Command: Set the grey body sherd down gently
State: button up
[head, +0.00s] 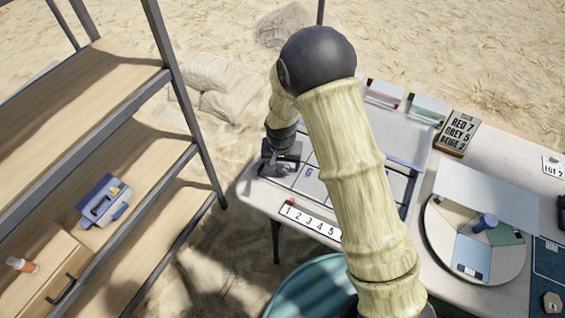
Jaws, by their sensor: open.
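My gripper (280,163) is at the left end of the table, low over the corner of a gridded mat (309,187). It points down and its jaws are open. I cannot make out the grey body sherd; the gripper and my arm hide part of the mat. A cell marked 6 shows just right of the gripper.
A number strip (311,222) lies along the front edge. Small trays (384,94) and a sign board (458,133) reading red 7, grey 5, beige 2 stand farther back. A round turntable (440,240) is on the right. Wooden shelves (90,85) stand at left.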

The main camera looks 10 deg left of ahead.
aim_at(282, 171)
notch_tip(282, 171, up, 12)
jog(key=s, duration=0.1)
jog(key=shift+s, duration=0.2)
dwell(0.8)
jog(key=s+d+r, duration=0.2)
jog(key=s+d, duration=0.2)
jog(key=d, duration=0.4)
jog(key=s+d+r, duration=0.2)
jog(key=s+d, duration=0.2)
jog(key=d, duration=0.4)
jog(key=s+d+r+t, duration=0.1)
jog(key=s+d+r, duration=0.1)
jog(key=s+d, duration=0.2)
jog(key=d, duration=0.3)
jog(key=shift+d+r, duration=0.25)
jog(key=shift+d, duration=0.15)
jog(key=shift+s, duration=0.1)
